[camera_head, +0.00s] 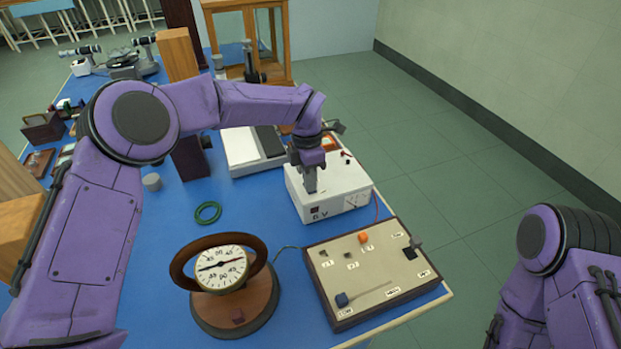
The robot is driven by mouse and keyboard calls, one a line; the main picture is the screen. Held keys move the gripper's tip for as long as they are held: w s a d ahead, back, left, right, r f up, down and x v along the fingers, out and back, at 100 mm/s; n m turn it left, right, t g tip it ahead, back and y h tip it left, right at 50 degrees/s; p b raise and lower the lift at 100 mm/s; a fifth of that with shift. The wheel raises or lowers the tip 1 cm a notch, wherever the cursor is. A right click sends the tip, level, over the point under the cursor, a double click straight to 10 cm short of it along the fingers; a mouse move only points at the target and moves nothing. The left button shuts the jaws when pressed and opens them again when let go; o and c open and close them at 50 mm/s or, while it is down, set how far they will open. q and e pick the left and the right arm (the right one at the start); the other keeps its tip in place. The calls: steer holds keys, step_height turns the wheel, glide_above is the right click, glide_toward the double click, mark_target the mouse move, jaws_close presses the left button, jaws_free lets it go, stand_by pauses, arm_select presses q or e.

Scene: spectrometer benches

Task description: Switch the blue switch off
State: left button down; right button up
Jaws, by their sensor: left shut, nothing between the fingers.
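My left gripper (310,187) is shut and empty. It points down at the top of a white box marked "6 V" (340,190), near its front left part; I cannot tell if the fingertips touch it. No switch that is clearly blue shows on this box; the gripper hides part of its top. A small dark red part (314,210) is on its front face. In front of the box is a beige panel (350,268) with a dark blue knob (342,299) at the "LOW" end of a slot. My right gripper is out of view.
A round dial gauge (220,267) on a wooden base stands at the front left. A green ring (208,213) lies on the blue bench top (170,225). A white and black device (252,150) and a glass cabinet (245,40) stand behind. Floor is clear at the right.

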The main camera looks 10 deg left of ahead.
arm_select(q)
steer(key=shift+s+f+t+b, duration=0.2)
steer(key=shift+f+b, duration=0.2)
steer(key=shift+b, duration=0.25)
steer(key=shift+s+f+t+b, duration=0.1)
steer(key=shift+f+t+b, duration=0.1)
steer(key=shift+f+b, duration=0.3)
steer(key=shift+s+d+r+y, duration=0.15)
steer(key=shift+r+y, duration=0.15)
steer(key=shift+r, duration=0.2)
steer(key=shift+p, duration=0.3)
